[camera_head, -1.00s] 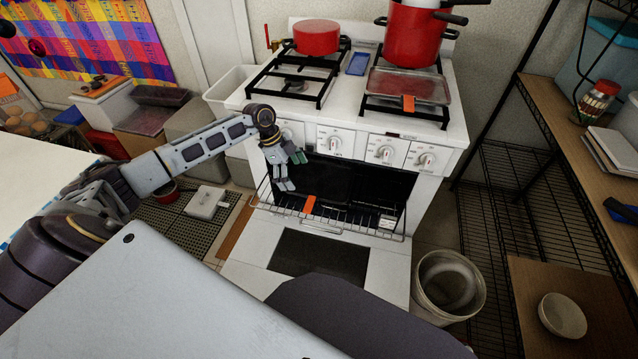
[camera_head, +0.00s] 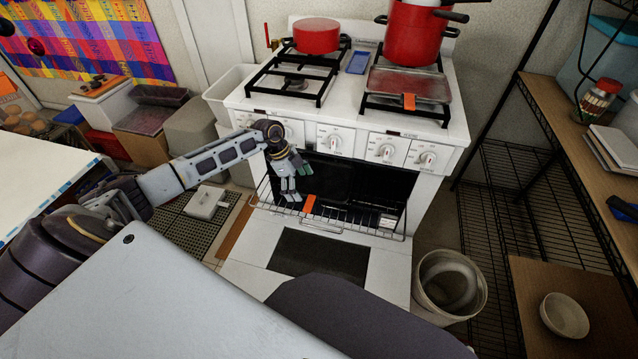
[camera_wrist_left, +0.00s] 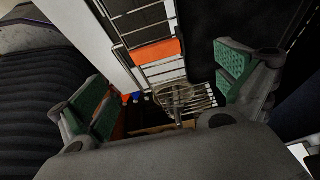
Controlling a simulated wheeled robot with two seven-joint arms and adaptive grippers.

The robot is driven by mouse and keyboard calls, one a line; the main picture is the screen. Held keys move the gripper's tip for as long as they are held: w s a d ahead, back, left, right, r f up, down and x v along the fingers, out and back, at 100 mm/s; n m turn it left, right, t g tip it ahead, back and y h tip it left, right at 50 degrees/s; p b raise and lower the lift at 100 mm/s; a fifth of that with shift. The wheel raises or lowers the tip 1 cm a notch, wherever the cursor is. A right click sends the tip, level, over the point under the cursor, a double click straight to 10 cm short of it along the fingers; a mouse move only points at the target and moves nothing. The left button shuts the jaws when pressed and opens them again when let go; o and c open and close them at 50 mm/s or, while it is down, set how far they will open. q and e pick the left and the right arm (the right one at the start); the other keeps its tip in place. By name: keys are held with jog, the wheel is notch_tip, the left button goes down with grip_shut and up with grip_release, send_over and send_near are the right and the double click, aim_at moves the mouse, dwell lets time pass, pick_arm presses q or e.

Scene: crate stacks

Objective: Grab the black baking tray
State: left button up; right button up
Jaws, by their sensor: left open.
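The black baking tray (camera_head: 350,181) appears as a dark flat shape inside the open oven, on the wire rack; its outline is hard to separate from the dark interior. My left gripper (camera_head: 291,190) is at the left side of the oven opening, above the rack and close to the tray's left part. In the left wrist view the gripper (camera_wrist_left: 165,98) is open and empty, fingers spread. There a black flat surface with a rounded corner, apparently the tray (camera_wrist_left: 200,38), lies beyond the right finger. Contact cannot be told. My right gripper is not in view.
The white stove (camera_head: 455,133) carries red pots (camera_head: 316,37) and a glass-like dish (camera_head: 410,84). The wire oven rack (camera_head: 345,225) sticks out, with an orange tag (camera_head: 309,204). The oven door (camera_head: 246,248) is down. A bucket (camera_head: 449,287) stands at right.

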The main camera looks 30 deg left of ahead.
pick_arm(q)
jog(key=shift+x, duration=1.05)
jog(key=shift+d+f, duration=0.1)
jog(key=shift+f, duration=0.05)
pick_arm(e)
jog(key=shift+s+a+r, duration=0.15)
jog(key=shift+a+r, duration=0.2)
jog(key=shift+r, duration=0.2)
pick_arm(q)
jog(key=shift+f, duration=0.1)
